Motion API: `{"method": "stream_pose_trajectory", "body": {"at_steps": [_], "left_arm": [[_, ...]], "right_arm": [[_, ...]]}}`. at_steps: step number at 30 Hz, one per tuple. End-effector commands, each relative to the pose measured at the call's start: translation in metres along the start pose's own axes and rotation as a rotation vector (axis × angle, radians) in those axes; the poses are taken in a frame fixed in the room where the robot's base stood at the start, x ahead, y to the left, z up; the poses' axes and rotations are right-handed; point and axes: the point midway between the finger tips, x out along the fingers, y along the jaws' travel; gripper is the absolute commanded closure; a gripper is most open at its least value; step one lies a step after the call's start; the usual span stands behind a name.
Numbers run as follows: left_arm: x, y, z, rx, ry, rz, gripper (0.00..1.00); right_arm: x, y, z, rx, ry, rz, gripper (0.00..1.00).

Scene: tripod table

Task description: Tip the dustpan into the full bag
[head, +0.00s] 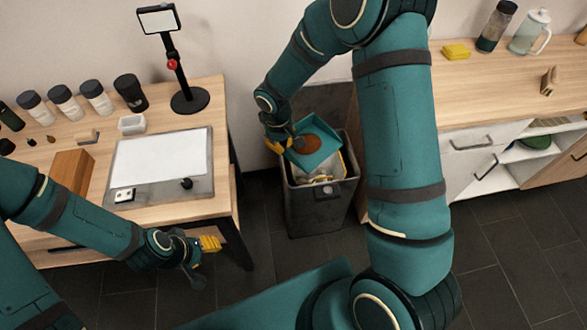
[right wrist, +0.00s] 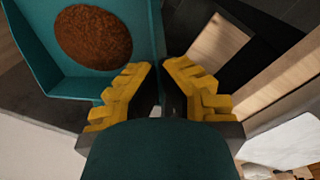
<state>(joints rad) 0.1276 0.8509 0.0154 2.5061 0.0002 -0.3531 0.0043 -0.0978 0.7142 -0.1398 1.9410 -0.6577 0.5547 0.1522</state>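The teal dustpan (head: 325,148) holds a round brown pile of grounds (head: 308,143). It is above the back part of the bin's opening. In the right wrist view the dustpan (right wrist: 75,87) and the pile (right wrist: 92,37) fill the upper left. My right gripper (head: 281,144) is at the dustpan's left end, its yellow fingers (right wrist: 160,92) close around the handle, which is mostly hidden. The full bag (head: 318,189) shows pale and yellow rubbish inside the grey bin (head: 318,212), partly covered by the dustpan. My left gripper (head: 203,258) is beyond the table's front edge, away from the dustpan.
The bin stands on dark floor tiles between the wooden table (head: 190,222) on the left and the counter (head: 470,110) on the right. The table carries jars, a tray, a white board (head: 160,157) and a stand (head: 188,99).

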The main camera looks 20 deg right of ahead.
Motion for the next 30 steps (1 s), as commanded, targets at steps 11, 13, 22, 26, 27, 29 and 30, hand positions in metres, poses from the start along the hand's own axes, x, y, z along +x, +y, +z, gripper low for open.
{"method": "stream_pose_trajectory", "body": {"at_steps": [11, 13, 22, 26, 27, 29, 30], "left_arm": [[0.026, -0.009, 0.000, 0.004, 0.005, 0.001, 0.53], [0.029, -0.010, 0.000, 0.004, 0.006, 0.000, 0.53], [0.034, -0.012, 0.000, 0.005, 0.008, 0.000, 0.53], [0.035, -0.013, 0.000, 0.005, 0.008, 0.000, 0.53], [0.036, -0.013, 0.000, 0.005, 0.009, 0.000, 0.53], [0.037, -0.014, -0.001, 0.005, 0.009, 0.000, 0.53], [0.038, -0.014, -0.001, 0.005, 0.010, 0.000, 0.53]], "right_arm": [[0.152, 0.041, -0.007, -0.624, 0.077, 0.101, 1.00], [0.168, 0.047, -0.006, -0.710, 0.095, 0.113, 1.00], [0.199, 0.061, -0.005, -0.908, 0.138, 0.136, 1.00], [0.202, 0.061, -0.005, -0.918, 0.140, 0.137, 1.00], [0.203, 0.061, -0.005, -0.918, 0.140, 0.137, 1.00], [0.206, 0.061, -0.005, -0.917, 0.139, 0.137, 1.00], [0.208, 0.061, -0.005, -0.917, 0.139, 0.137, 1.00]]}}
